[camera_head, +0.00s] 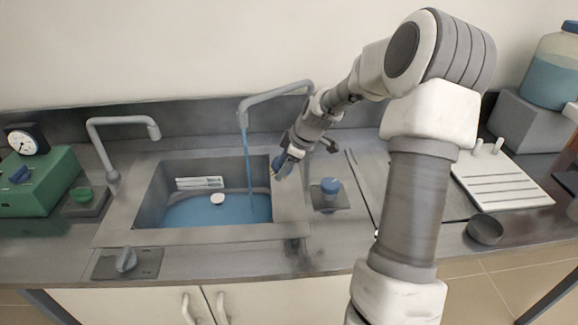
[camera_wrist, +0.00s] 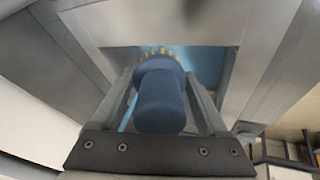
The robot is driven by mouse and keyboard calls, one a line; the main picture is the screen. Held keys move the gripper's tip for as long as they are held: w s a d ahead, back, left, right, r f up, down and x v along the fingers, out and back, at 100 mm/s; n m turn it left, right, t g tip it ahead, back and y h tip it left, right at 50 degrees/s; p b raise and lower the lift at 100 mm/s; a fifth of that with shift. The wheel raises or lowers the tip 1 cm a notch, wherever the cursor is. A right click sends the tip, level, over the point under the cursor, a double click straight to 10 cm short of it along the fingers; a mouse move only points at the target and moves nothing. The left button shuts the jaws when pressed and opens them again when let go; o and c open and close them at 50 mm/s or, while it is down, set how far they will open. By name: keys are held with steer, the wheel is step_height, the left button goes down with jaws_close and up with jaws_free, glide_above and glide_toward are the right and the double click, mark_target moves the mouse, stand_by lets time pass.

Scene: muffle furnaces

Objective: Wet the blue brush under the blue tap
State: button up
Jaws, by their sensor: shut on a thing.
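The blue brush (camera_head: 279,164) is held in my gripper (camera_head: 284,160) above the right rim of the sink in the head view. In the wrist view my gripper (camera_wrist: 162,88) is shut on the brush (camera_wrist: 160,100), with its thick blue handle toward the camera and yellowish bristles pointing away, toward the sink. The right tap (camera_head: 275,94) runs a thin blue stream (camera_head: 247,160) down into the sink. In the head view, the brush is to the right of the stream and looks apart from it. A blue knob (camera_head: 330,186) stands right of the sink.
The sink (camera_head: 165,182) holds blue water (camera_head: 190,212) and a small white round thing (camera_head: 217,198). A second grey tap (camera_head: 122,121) stands at left, with a grey knob (camera_head: 125,260) in front. A green device (camera_head: 35,185), a dark bowl (camera_head: 485,230) and a white rack (camera_head: 500,180) flank the sink.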

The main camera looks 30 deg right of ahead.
mark_target(275, 165)
steer(key=w+a+f, duration=0.1)
steer(key=w+a, duration=0.1)
steer(key=w, duration=0.4)
steer(key=shift+w+a+f+p, duration=0.15)
steer(key=shift+w+p, duration=0.05)
steer(key=shift+p, duration=0.2)
steer(key=shift+w+a+f, duration=0.2)
steer(key=shift+w+a, duration=0.05)
steer(key=shift+w, duration=0.55)
steer(key=shift+w+a+f, duration=0.15)
steer(key=shift+w+a, duration=0.15)
steer(key=shift+w, duration=0.45)
steer(key=shift+w+a+f, duration=0.2)
steer(key=shift+w+a, duration=0.05)
steer(key=shift+w, duration=0.55)
steer(key=shift+s+b, duration=0.1)
steer(key=shift+b, duration=0.2)
steer(key=shift+s+d+b, duration=0.4)
steer(key=shift+s+d, duration=0.05)
steer(key=shift+s, duration=0.8)
steer(key=shift+s+d+b, duration=0.4)
steer(key=shift+s, duration=0.8)
steer(key=shift+s+d+b, duration=0.4)
steer(key=shift+s+d, duration=0.05)
steer(key=shift+s, duration=0.8)
